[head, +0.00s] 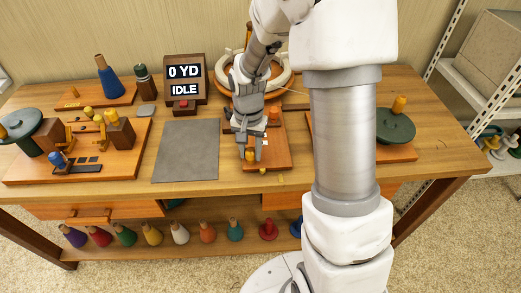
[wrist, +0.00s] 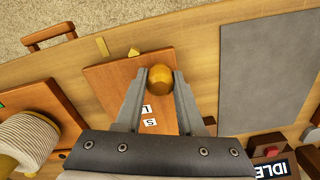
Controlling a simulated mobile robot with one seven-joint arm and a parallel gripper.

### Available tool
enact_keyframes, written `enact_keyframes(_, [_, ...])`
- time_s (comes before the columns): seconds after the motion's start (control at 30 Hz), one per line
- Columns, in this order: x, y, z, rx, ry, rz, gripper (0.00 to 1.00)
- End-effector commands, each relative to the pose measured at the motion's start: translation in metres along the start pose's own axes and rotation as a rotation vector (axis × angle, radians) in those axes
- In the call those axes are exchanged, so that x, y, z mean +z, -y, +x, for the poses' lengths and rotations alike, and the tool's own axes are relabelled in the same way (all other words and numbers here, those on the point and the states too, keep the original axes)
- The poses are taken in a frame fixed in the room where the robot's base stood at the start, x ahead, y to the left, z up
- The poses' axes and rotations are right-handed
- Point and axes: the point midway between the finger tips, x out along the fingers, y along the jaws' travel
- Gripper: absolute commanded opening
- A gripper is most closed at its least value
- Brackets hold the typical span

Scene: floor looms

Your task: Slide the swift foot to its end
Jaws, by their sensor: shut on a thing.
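My gripper (head: 250,157) reaches down to a wooden board (head: 276,152) at the front middle of the bench. In the wrist view the fingers (wrist: 160,80) are shut on a round amber knob (wrist: 160,78) near the board's front edge. The knob also shows in the head view (head: 249,155), partly hidden by the fingers. White labels with L and S (wrist: 149,122) lie on the board beside the fingers. Behind my arm stands a round swift with a pale yarn ring (head: 284,80), partly hidden. I cannot tell how the knob joins the swift's foot.
A grey mat (head: 186,150) lies left of the board. A counter box (head: 185,80) reading 0 YD and IDLE stands behind it. A winder board (head: 95,160) is at left, a green disc (head: 395,126) at right. Several coloured cones (head: 180,234) stand on the lower shelf.

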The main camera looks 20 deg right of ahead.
Motion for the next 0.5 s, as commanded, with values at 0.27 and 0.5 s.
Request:
enact_keyframes(0.27, [0.0012,0.0068,-0.0013,-0.008,-0.003,-0.002,0.0])
enact_keyframes(0.5, [0.0012,0.0063,-0.0011,-0.007,-0.002,-0.002,0.68])
